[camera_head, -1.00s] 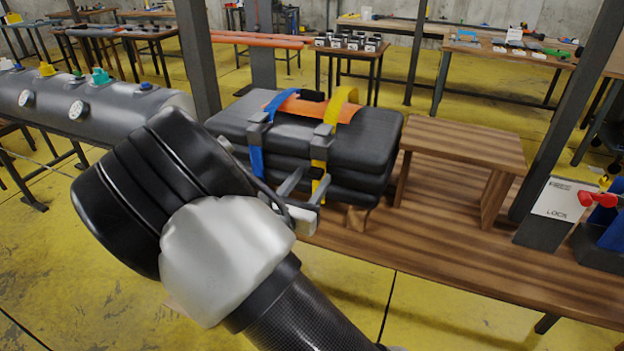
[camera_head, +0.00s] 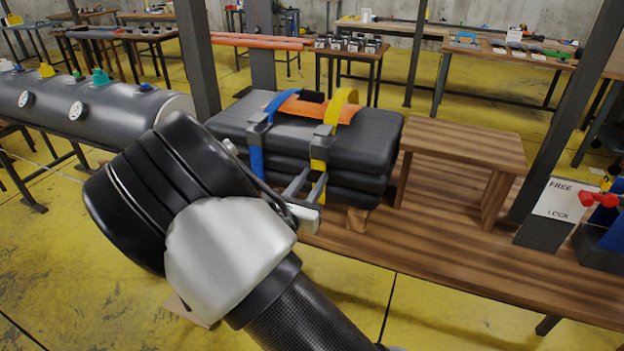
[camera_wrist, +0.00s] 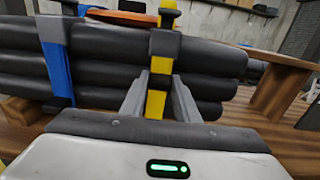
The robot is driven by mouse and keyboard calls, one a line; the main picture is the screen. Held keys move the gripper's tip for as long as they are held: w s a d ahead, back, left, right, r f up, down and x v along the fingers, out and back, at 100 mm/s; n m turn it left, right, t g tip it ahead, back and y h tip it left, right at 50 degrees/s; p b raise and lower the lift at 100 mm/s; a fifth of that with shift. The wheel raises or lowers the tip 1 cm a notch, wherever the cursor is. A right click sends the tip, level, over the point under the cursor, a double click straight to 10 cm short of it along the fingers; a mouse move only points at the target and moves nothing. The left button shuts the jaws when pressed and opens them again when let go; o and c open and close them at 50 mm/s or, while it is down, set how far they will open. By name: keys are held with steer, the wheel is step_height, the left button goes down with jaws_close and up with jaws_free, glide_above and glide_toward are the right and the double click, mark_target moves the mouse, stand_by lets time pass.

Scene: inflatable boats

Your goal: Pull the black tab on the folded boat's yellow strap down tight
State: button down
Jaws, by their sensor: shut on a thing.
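The folded boat (camera_head: 365,135) is a stack of dark grey layers on the wooden bench. A yellow strap (camera_head: 345,97) runs over its right part and through a grey buckle (camera_head: 325,131) on the front edge. In the wrist view the yellow strap (camera_wrist: 160,62) hangs below the buckle (camera_wrist: 164,42). My gripper (camera_head: 309,183) is low at the boat's front. In the wrist view its fingers (camera_wrist: 158,84) stand either side of the strap's tail. A dark band, the black tab (camera_wrist: 159,80), shows between the fingertips; my gripper is shut on it.
A blue strap (camera_head: 256,160) with its own buckle lies to the left. An orange piece (camera_head: 305,105) lies on top of the boat. A small wooden stand (camera_head: 465,140) is at the right, beside a FREE/LOCK sign (camera_head: 562,200). The bench front is clear.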

step_height(320, 180, down, 8)
steer(key=b, duration=0.3)
steer(key=shift+r, duration=0.2)
steer(key=shift+s+r, duration=0.1)
steer(key=c, duration=1.4)
jaws_free()
steer(key=shift+o, duration=0.2)
steer(key=p+v, duration=0.2)
steer(key=v, duration=1.5)
steer(key=shift+s, duration=0.15)
